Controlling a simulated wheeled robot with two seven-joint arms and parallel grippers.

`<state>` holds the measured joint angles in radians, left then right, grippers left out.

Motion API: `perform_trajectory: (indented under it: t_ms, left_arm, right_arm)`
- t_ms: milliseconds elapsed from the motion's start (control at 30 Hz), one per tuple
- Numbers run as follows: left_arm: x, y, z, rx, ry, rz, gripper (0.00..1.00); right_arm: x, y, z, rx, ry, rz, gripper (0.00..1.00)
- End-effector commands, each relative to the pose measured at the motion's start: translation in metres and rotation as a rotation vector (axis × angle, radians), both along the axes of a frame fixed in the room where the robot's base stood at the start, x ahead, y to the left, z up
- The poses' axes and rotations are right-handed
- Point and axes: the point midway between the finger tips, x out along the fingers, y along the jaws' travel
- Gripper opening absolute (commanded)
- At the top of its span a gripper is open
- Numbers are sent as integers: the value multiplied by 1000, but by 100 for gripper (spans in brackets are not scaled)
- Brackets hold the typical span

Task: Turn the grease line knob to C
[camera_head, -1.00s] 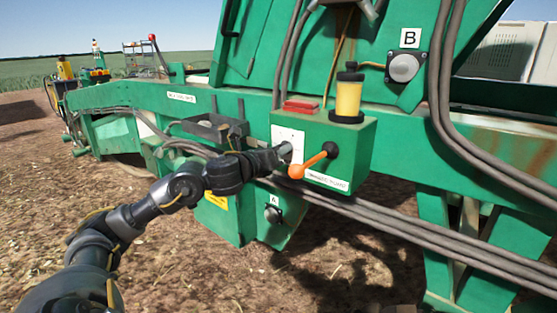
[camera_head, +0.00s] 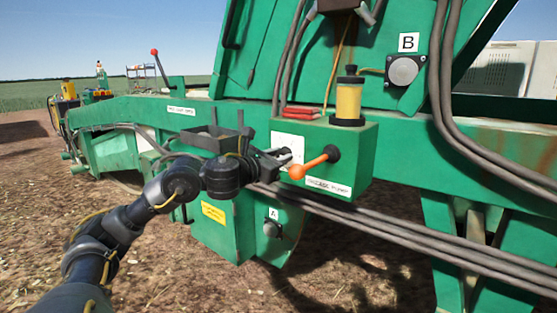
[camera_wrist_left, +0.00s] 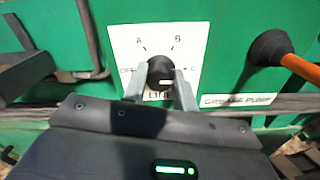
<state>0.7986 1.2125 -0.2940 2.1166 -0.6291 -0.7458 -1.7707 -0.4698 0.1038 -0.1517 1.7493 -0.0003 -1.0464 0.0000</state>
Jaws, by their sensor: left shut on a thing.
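The grease line knob (camera_wrist_left: 160,68) is a round black knob on a white dial plate (camera_wrist_left: 195,42) marked OFF, A, B and C. The plate also shows in the head view (camera_head: 285,140), on the left face of the green grease pump box (camera_head: 345,150). My left gripper (camera_wrist_left: 160,76) has one grey finger on each side of the knob and is shut on it. In the head view the left gripper (camera_head: 284,157) is at the dial and hides most of the knob. I cannot tell which mark the knob points to. My right gripper is not in view.
An orange-tipped lever (camera_head: 314,164) sticks out of the box just right of the dial. A yellow grease reservoir (camera_head: 348,102) and a red object (camera_head: 301,112) sit on top. Thick hoses (camera_head: 400,220) run below.

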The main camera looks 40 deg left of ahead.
Motion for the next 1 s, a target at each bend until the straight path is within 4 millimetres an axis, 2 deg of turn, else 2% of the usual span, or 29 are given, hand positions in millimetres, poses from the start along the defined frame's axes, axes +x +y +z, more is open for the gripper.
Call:
perform_trajectory:
  t_ms: [467,500,633,1000]
  left_arm:
    - [0,0,-2,14,5,-1,5]
    - [0,0,-2,13,5,-1,33]
    - [0,0,-1,12,3,0,50]
    - [-6,0,0,14,0,1,50]
  right_arm:
    - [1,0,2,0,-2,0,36]
    - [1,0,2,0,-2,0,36]
    - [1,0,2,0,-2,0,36]
    - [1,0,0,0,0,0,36]
